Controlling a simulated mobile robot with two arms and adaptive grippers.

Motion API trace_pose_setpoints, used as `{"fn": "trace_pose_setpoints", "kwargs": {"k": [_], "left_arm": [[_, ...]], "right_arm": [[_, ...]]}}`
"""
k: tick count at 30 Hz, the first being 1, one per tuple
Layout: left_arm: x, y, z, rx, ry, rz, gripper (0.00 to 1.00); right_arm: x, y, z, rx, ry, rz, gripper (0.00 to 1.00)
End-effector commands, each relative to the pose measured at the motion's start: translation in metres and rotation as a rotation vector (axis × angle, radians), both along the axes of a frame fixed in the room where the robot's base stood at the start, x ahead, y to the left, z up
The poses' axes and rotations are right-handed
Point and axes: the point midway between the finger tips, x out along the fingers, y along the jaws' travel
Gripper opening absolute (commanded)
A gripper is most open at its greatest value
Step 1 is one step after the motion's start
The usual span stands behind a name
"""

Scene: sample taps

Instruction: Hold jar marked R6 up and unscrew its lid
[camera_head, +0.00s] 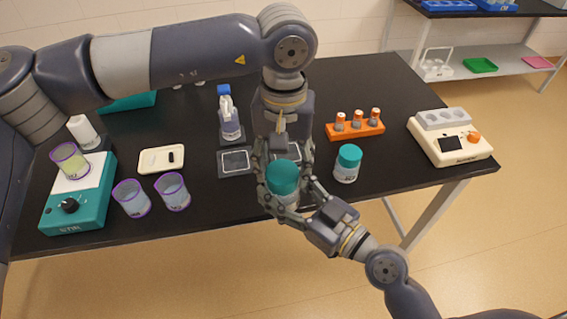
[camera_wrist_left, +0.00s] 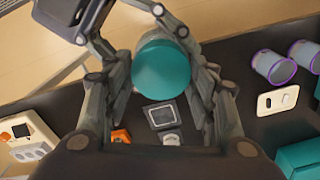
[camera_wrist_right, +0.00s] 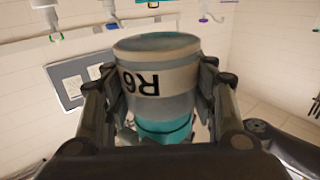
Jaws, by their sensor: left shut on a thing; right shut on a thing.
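The jar marked R6 (camera_wrist_right: 150,85) has a clear-grey body, a white label and a teal lid (camera_head: 283,177). It is held up above the front edge of the black table. My right gripper (camera_head: 290,212) is shut on the jar's body from the lower right; the R6 label shows upside down in the right wrist view. My left gripper (camera_head: 272,165) comes down from above and is shut on the lid, its fingers on both sides of it. The lid's round top (camera_wrist_left: 162,78) fills the space between the left fingers in the left wrist view. The lid sits on the jar.
A second teal-lidded jar (camera_head: 347,164) stands on the table (camera_head: 220,203) just right of the grippers. An orange rack (camera_head: 355,130) with small vials and a cream device (camera_head: 450,139) stand farther right. Purple-rimmed beakers (camera_head: 132,198) and a teal stirrer (camera_head: 75,212) are left.

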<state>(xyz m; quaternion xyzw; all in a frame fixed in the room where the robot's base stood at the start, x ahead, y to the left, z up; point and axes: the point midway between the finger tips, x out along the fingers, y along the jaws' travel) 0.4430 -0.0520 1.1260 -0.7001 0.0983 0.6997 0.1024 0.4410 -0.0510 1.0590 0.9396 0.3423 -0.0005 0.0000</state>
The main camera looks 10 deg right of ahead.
Motion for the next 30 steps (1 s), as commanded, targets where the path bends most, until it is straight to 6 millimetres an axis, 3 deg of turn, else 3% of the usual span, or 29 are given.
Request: {"fn": "trace_pose_setpoints", "kwargs": {"k": [30], "left_arm": [[0.0000,0.0020,0.0007,-0.009,0.004,1.668,0.23]], "right_arm": [[-0.0015,0.0035,0.0029,0.004,-0.005,0.009,0.00]]}}
